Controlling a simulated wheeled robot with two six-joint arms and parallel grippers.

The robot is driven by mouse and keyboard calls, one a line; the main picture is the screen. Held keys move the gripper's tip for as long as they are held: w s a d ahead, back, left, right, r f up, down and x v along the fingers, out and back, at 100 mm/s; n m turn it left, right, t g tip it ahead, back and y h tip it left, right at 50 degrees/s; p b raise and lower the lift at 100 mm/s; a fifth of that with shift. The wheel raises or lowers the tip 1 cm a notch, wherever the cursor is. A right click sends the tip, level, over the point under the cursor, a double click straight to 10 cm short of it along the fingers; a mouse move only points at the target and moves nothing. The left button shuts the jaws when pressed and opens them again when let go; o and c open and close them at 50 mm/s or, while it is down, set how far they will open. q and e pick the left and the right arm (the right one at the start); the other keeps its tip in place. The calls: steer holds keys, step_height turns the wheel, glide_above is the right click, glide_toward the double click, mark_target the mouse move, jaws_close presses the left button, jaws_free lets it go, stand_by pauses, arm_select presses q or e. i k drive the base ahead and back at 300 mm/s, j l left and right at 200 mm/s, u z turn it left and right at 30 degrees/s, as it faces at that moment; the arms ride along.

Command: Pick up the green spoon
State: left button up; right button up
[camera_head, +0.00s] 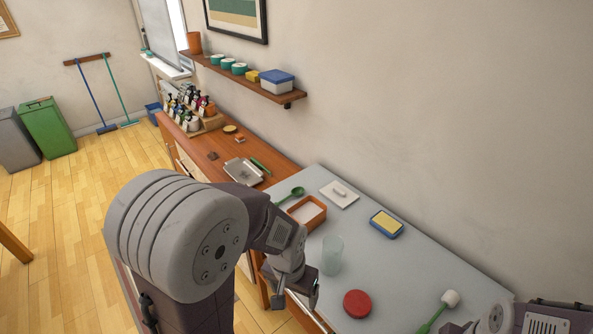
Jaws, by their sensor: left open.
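The green spoon (293,193) lies at the far left end of the grey worktop, just behind the orange-rimmed tray (320,211). Its round bowl points right, and its handle runs left and toward me, partly hidden by my arm. My left gripper (296,296) is open and empty at the worktop's front edge, pointing down. It is well nearer to me than the spoon and not touching it. Part of my right arm shows in the bottom right corner. Its gripper is not in view.
A clear glass (332,256) and a red round lid (357,304) stand near the left gripper. Behind are a white dish (339,195) and a blue-edged sponge holder (387,224). A green-handled brush (440,309) lies at right. A metal tray (243,171) sits on the wooden counter.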

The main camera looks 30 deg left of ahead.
mark_target(296, 191)
steer(key=u, duration=1.1)
